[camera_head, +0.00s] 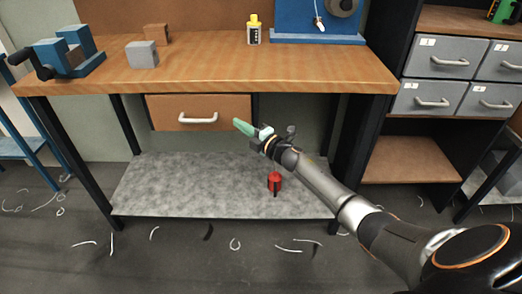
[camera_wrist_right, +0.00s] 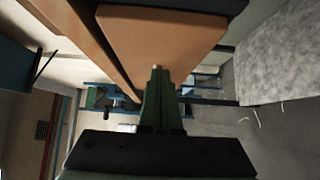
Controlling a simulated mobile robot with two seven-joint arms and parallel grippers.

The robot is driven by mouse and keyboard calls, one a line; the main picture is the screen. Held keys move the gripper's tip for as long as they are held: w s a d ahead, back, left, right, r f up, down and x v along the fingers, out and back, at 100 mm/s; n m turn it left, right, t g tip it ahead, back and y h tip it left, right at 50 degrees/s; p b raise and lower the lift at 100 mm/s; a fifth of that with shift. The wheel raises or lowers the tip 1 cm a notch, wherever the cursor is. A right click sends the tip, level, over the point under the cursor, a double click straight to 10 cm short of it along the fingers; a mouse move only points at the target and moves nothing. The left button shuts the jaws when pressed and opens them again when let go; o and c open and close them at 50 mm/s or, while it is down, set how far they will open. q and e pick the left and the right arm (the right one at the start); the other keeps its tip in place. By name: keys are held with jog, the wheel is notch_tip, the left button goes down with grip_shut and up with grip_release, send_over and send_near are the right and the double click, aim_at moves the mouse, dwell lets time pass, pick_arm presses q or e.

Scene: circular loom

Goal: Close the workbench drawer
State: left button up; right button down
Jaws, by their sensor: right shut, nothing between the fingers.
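The workbench drawer (camera_head: 165,114) has a brown front with a pale bar handle (camera_head: 198,119) and sits under the left half of the wooden bench top (camera_head: 225,66). How far it stands out is hard to tell. My right gripper (camera_head: 238,124) has green fingers, shut and empty, close to the right end of the drawer front. In the right wrist view the shut fingers (camera_wrist_right: 157,72) overlap the near edge of the brown drawer panel (camera_wrist_right: 160,38); I cannot tell whether they touch it. My left gripper is not in view.
A grey lower shelf (camera_head: 190,185) holds a red canister (camera_head: 274,182). On the bench top are a blue vise (camera_head: 60,52), a grey block (camera_head: 142,55), a brown block (camera_head: 157,34) and a yellow-capped bottle (camera_head: 254,30). A grey drawer cabinet (camera_head: 440,75) stands right.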

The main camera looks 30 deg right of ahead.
pick_arm(q)
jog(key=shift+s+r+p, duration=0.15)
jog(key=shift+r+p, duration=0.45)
jog(key=shift+p, duration=0.35)
pick_arm(e)
jog(key=s+d, duration=0.1)
jog(key=s, duration=0.9)
jog(key=shift+s+d+f, duration=0.15)
jog(key=shift+s, duration=0.15)
jog(key=s+a+f+m+g, duration=0.4)
jog(key=s+a+f+m, duration=0.45)
jog(key=s+a, duration=0.4)
jog(key=s+a+f+m+g, duration=0.5)
jog(key=s+a+f+m, duration=0.4)
jog(key=s, duration=0.6)
pick_arm(q)
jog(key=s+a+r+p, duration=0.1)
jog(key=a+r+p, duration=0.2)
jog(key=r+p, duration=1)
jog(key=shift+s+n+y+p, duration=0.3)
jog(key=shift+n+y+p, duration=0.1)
jog(key=shift+p, duration=1.55)
pick_arm(e)
notch_tip(320, 180, up, 13)
jog(key=s+d+h, duration=0.1)
jog(key=d, duration=0.1)
jog(key=shift+r+m+t, duration=0.2)
jog(key=shift+m+t, duration=0.15)
jog(key=shift+t, duration=0.05)
